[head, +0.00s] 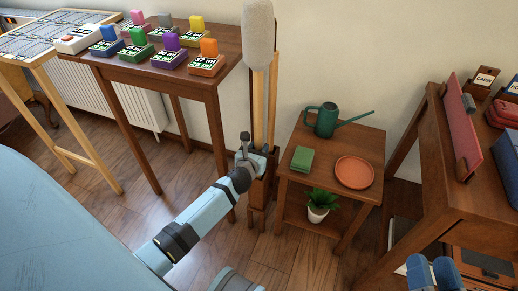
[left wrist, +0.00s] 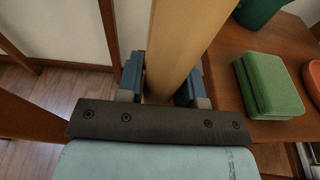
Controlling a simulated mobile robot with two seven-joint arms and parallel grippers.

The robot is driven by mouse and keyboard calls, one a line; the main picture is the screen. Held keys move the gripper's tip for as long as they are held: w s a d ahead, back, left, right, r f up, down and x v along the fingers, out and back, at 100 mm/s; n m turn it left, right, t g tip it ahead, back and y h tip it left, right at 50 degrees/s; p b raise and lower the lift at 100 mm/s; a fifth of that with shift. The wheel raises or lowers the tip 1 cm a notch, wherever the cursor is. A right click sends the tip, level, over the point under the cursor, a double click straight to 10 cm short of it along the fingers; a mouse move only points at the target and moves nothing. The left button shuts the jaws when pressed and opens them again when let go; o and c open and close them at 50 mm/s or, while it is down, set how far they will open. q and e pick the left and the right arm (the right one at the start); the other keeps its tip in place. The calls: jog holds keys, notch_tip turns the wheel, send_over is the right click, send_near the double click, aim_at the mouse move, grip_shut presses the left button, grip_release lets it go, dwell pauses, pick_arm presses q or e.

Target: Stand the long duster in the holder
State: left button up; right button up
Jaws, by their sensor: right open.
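The long duster has a pale grey fluffy head (head: 258,35) at the top and a light wooden handle (head: 259,108). It stands about upright in the head view. My left gripper (head: 254,160) is shut on the handle, which runs between its fingers in the left wrist view (left wrist: 163,85). The holder (head: 258,198) is a narrow dark wooden stand right at the duster's lower part. The gripper hides the handle's lower end, so I cannot tell whether it is inside the holder. My right gripper (head: 433,270) is open and empty at the lower right.
A side table (head: 312,165) right of the holder bears a green watering can (head: 326,119), green block (head: 302,159) and terracotta saucer (head: 354,172), with a potted plant (head: 319,203) below. A table (head: 130,68) with coloured blocks stands left. A desk (head: 468,210) stands right.

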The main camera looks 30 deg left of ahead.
pick_arm(q)
jog(key=o, duration=0.4)
jog(key=shift+c, duration=0.2)
jog(key=shift+s, duration=0.1)
jog(key=p+v, duration=0.3)
jog(key=v, duration=1)
jog(key=shift+s, duration=0.3)
pick_arm(e)
jog(key=shift+t, duration=0.6)
notch_tip(320, 180, up, 4)
jog(key=shift+s+d+r, duration=0.1)
jog(key=shift+d+r, duration=0.05)
jog(key=shift+r, duration=0.05)
pick_arm(q)
jog(key=shift+d+r, duration=0.1)
jog(key=shift+r, duration=0.05)
